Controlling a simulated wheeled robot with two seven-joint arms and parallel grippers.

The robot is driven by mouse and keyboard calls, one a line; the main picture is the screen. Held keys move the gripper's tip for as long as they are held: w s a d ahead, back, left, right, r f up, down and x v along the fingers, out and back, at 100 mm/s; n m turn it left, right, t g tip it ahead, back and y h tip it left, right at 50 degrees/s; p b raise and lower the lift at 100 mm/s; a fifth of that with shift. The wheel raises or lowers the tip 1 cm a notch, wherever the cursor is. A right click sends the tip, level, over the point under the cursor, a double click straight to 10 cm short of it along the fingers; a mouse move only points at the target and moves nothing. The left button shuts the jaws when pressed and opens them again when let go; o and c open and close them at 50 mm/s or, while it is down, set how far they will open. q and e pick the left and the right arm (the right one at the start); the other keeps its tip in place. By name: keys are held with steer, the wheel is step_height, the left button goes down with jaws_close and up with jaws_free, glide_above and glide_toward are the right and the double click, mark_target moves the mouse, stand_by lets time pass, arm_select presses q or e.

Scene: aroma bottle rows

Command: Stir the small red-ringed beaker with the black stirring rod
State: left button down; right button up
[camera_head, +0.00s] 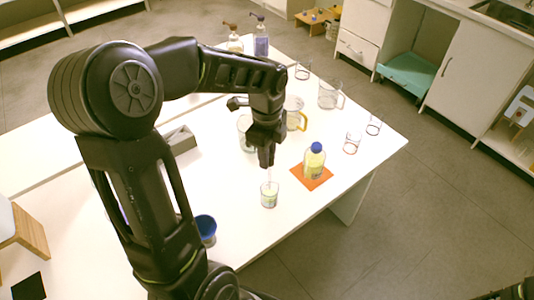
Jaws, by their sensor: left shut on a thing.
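A small glass beaker (269,196) with pale green liquid stands upright near the front edge of the white table. Its ring colour is hard to make out. My left gripper (267,160) points down just above it, shut on a thin stirring rod (269,177). The rod reaches down to the beaker's mouth; its colour looks pale here, and how deep its tip sits is unclear. The gripper itself is apart from the beaker. My right gripper is not in view; only a dark part of me shows in the bottom right corner.
A yellow-green bottle with a blue cap (314,162) stands on an orange mat (325,180) to the right. Small red-ringed glass (351,144), a large beaker (329,95) and a yellow-handled one (299,122) stand behind. A blue-topped container (206,228) is at front left.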

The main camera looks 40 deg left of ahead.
arm_select(q)
step_height(320, 180, down, 7)
steer(key=b, duration=0.4)
steer(key=shift+r, duration=0.15)
steer(key=shift+s, duration=0.1)
stand_by(0.6)
